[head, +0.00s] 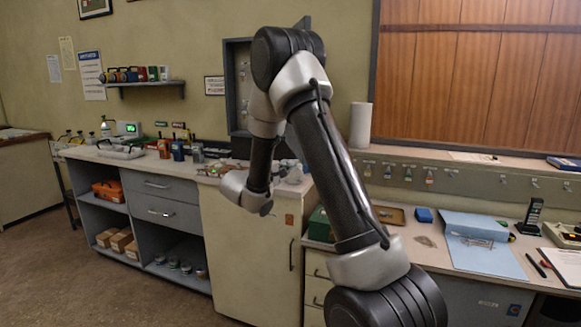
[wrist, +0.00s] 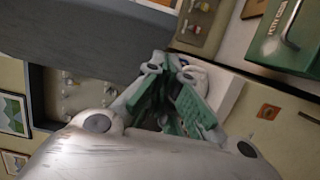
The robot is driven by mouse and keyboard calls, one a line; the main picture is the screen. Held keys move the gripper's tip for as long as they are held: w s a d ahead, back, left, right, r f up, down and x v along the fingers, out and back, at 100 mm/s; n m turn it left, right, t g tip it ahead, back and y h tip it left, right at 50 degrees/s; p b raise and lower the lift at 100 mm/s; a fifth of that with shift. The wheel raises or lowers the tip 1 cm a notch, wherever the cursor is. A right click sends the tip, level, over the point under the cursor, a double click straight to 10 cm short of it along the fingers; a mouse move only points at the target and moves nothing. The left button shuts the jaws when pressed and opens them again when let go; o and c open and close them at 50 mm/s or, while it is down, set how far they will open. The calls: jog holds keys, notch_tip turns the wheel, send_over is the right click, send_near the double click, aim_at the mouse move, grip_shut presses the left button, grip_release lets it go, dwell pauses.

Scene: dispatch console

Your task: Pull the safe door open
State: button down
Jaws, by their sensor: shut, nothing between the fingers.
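I cannot tell for sure which thing is the safe. A cream cabinet (head: 240,245) under the counter has a closed front with a dark upright handle (head: 291,254) at its right edge and an orange sticker near its top. A cream face with an orange sticker (wrist: 270,111) also shows at the right of the wrist view. My gripper (wrist: 172,68) is in the wrist view, its green-padded fingers drawn together with nothing held. A large grey panel (wrist: 85,40) fills the upper left there, close to the fingertips. In the head view my arm hides much of the middle, and I cannot make out the fingers.
A grey-framed wall cabinet (head: 241,50) with small items inside hangs above the counter, partly behind my arm. A green petty cash box (wrist: 292,42) is at the wrist view's upper right. Several bottles and tools crowd the counter. The floor at left (head: 60,270) is clear.

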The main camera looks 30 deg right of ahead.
jog(key=s+a, duration=0.7)
jog(key=a, duration=0.1)
jog(key=shift+s, duration=0.25)
